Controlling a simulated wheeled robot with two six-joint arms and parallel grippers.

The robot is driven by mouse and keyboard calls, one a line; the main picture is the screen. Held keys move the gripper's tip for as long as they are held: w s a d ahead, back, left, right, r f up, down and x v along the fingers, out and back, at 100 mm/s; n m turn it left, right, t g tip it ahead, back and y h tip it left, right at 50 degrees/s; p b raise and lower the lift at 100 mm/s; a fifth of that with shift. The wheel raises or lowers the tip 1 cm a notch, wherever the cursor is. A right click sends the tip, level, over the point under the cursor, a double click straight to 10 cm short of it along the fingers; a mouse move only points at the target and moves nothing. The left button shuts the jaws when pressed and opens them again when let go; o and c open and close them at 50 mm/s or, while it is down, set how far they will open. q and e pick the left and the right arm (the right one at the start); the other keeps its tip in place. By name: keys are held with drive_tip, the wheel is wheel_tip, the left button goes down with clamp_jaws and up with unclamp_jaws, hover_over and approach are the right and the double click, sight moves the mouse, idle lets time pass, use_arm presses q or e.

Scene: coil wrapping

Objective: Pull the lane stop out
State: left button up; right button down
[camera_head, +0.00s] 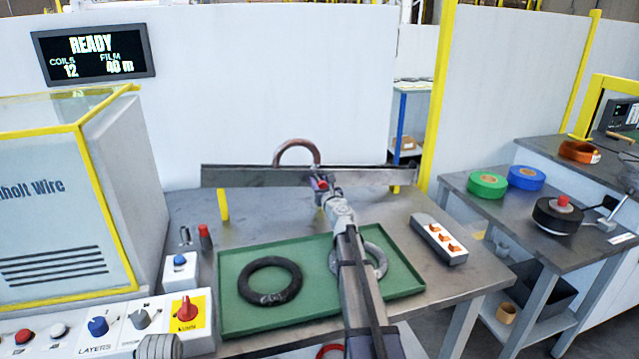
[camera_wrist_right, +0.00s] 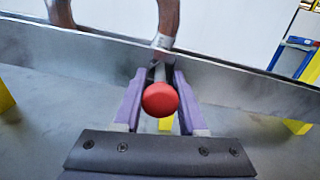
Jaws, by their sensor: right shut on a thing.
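The lane stop is a pin with a red ball knob (camera_wrist_right: 160,100), at the grey metal rail of the lane (camera_wrist_right: 225,82). In the head view the red knob (camera_head: 319,184) shows at the rail's front face. My right gripper (camera_wrist_right: 157,84) has its purple fingers on both sides of the stop, just behind the knob, and is shut on it. In the head view my right gripper (camera_head: 325,188) reaches across the table to the rail. A brown coil (camera_head: 297,146) stands upright in the lane behind the rail, its lower part hidden.
A green tray (camera_head: 235,318) holds a black coil (camera_head: 268,282) and a grey coil (camera_head: 377,262), partly covered by my right arm. A block with orange switches (camera_head: 439,239) lies to the right. A wrapping machine (camera_head: 60,200) and control panel stand left. Tape rolls lie on the right table.

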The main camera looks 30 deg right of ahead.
sight(323, 187)
drive_tip(key=v, duration=0.4)
drive_tip(key=shift+s, duration=0.25)
drive_tip(key=shift+c, duration=2.4)
unclamp_jaws()
drive_tip(key=v, duration=0.8)
drive_tip(key=shift+w, duration=0.1)
